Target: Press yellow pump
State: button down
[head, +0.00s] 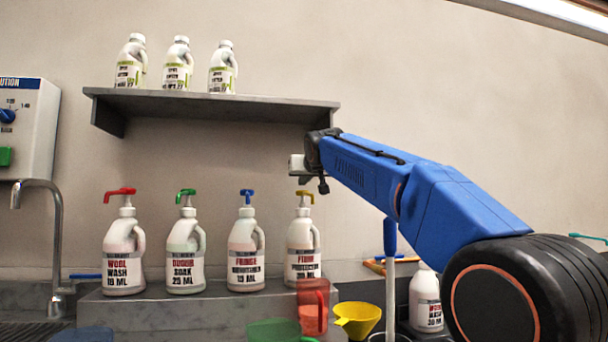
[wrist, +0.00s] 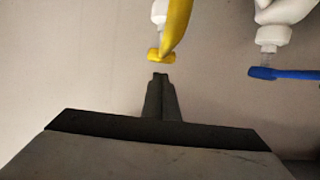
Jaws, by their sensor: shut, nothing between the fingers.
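The yellow pump (head: 304,195) tops a white bottle (head: 303,245), the rightmost of the row on the grey step. In the wrist view the yellow pump (wrist: 168,40) is upside down at the top centre. My gripper (wrist: 160,76) is shut and empty, its fingertips just short of the yellow pump head in that picture. In the head view my arm reaches in from the right and its end hangs above the yellow pump; the fingertips are hard to make out there. I cannot tell whether they touch the pump.
The blue pump (head: 247,194) stands left of the yellow one, then green (head: 186,194) and red (head: 120,193). A shelf (head: 210,101) with white bottles hangs above. A red jug (head: 313,306), yellow funnel (head: 357,319) and green scoop (head: 275,331) stand in front. A tap (head: 40,186) is left.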

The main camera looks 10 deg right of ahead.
aim_at(304, 192)
jog(key=shift+f, duration=0.55)
jog(key=shift+f, duration=1.6)
